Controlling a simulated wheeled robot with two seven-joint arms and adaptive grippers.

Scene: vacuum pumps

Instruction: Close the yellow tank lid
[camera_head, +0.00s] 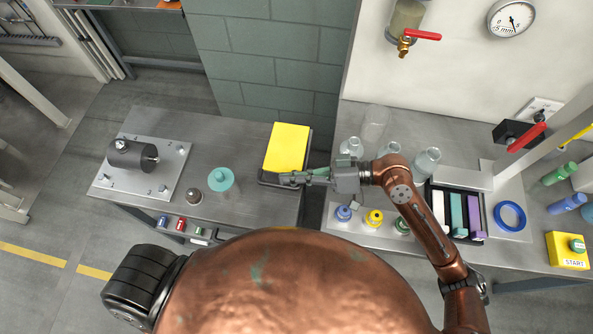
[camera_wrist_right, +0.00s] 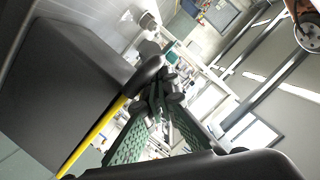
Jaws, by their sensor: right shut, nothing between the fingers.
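The yellow tank lid (camera_head: 287,146) is a flat yellow panel over a dark tank (camera_head: 277,183) on the grey table. The tank's dark rim shows along the lid's front and right side. I cannot tell whether the lid lies fully down or is slightly raised. My right gripper (camera_head: 283,180) is shut and empty, with its tips at the lid's front edge; contact is unclear. In the right wrist view the shut green-padded fingers (camera_wrist_right: 158,92) show beside a thin yellow edge (camera_wrist_right: 98,137) and a large dark surface. My left gripper is not in view.
A grey pump (camera_head: 132,155) on a metal plate and a teal-lidded jar (camera_head: 221,179) stand left of the tank. Glass bottles (camera_head: 427,161), a tray of coloured blocks (camera_head: 457,214) and a blue ring (camera_head: 510,216) are right. A block wall rises behind the tank.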

